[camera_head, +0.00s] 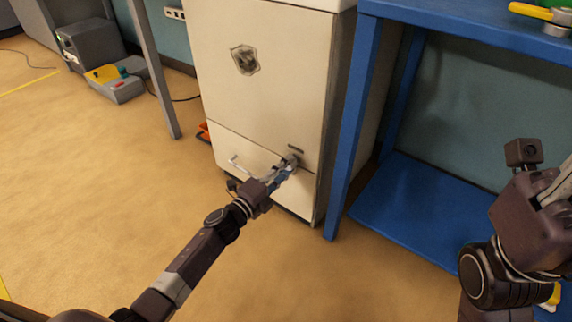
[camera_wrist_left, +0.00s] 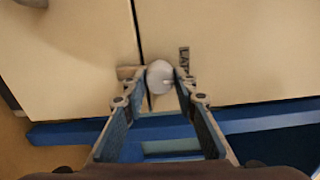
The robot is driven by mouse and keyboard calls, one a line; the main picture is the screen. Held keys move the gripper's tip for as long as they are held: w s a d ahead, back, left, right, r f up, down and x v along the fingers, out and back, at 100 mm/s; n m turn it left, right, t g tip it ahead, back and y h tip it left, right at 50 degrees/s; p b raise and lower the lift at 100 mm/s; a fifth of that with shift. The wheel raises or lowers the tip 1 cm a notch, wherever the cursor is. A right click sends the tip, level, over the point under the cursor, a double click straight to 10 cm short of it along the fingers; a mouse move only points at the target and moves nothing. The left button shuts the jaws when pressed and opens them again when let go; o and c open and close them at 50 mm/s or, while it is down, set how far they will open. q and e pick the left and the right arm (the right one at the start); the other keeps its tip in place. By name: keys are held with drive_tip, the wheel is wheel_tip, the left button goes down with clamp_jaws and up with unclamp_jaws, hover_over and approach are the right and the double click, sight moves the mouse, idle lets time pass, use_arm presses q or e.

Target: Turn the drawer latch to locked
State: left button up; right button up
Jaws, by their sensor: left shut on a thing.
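The drawer latch is a round grey knob (camera_wrist_left: 160,78) with a small tan piece (camera_wrist_left: 127,72) on its left in the left wrist view. It sits by the seam between the drawer and the panel above, next to a dark label (camera_wrist_left: 184,62). My left gripper (camera_head: 290,164) is shut on the latch, its fingertips on either side of the knob, and hides most of it in the head view. The drawer front (camera_head: 255,170) is the low part of the cream cabinet and looks closed.
The upper cabinet panel (camera_head: 262,85) bears a shield emblem. A bar handle (camera_head: 241,165) is on the drawer, left of the latch. A blue workbench leg (camera_head: 350,135) stands close on the right. Open floor (camera_head: 110,180) lies on the left.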

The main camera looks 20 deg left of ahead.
use_arm(q)
drive_tip(key=shift+n, duration=0.4)
drive_tip(key=o, duration=1.2)
drive_tip(key=shift+c, duration=0.2)
drive_tip(key=v, duration=1.2)
